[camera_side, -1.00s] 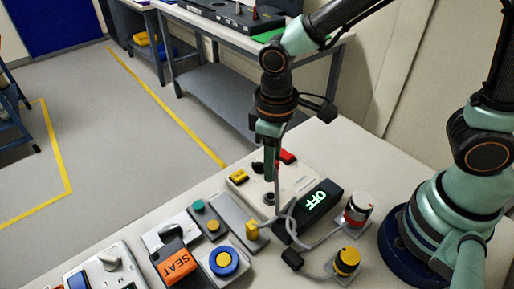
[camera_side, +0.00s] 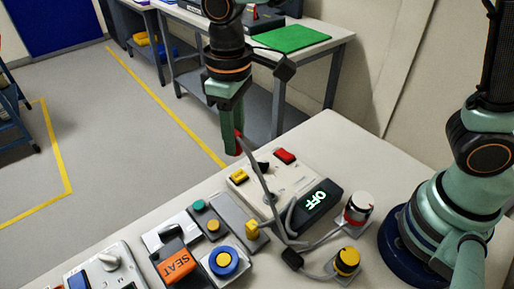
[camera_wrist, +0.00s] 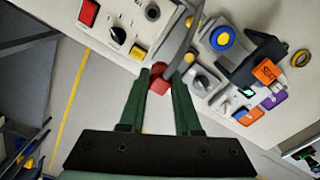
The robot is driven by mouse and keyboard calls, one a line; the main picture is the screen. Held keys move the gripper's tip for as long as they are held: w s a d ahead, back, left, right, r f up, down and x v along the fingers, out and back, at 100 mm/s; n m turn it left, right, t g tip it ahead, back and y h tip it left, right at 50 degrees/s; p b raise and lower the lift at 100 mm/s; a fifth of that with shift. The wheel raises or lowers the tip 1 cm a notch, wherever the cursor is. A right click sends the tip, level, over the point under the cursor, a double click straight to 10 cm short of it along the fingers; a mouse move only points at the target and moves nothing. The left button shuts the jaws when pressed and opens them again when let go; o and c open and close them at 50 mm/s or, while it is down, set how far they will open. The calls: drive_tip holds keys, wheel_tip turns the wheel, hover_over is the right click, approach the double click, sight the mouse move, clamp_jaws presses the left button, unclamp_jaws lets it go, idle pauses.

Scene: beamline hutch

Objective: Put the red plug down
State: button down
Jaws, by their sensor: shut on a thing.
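The red plug (camera_side: 239,141) is held by my gripper (camera_side: 231,146) above the back edge of the bench. In the wrist view my gripper (camera_wrist: 160,84) has its two green fingers on either side of the red plug (camera_wrist: 159,80). A grey cable runs from the plug down to the bench in the side view. The plug is in the air and touches no surface that I can see. Most of it is hidden by the fingers in the side view.
A white panel (camera_side: 245,188) with a yellow button, black knob and red switch lies below my gripper. The bench's back right is clear.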

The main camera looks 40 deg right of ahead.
wheel_tip(320, 180, up, 4)
drive_tip(key=w+a, duration=0.2)
drive_tip(key=a, duration=0.1)
approach(224, 204)
wheel_tip(224, 204, down, 6)
drive_tip(key=shift+r, duration=0.25)
drive_tip(key=shift+f, duration=0.1)
drive_tip(key=c, duration=0.6)
unclamp_jaws()
wheel_tip(224, 204, up, 11)
drive_tip(key=d+r+m+t, duration=0.2)
drive_tip(key=d+r+m, duration=0.1)
drive_tip(key=d+r, duration=0.75)
drive_tip(key=s+d+m+t, duration=0.1)
drive_tip(key=s+d, duration=0.2)
drive_tip(key=d, duration=0.4)
drive_tip(key=s+d+r+m+t, duration=0.1)
drive_tip(key=s+d+t, duration=0.1)
drive_tip(key=d, duration=0.5)
drive_tip(key=shift+s+m+t, duration=0.3)
drive_tip(key=shift+s+m, duration=0.1)
drive_tip(key=shift+s, duration=0.4)
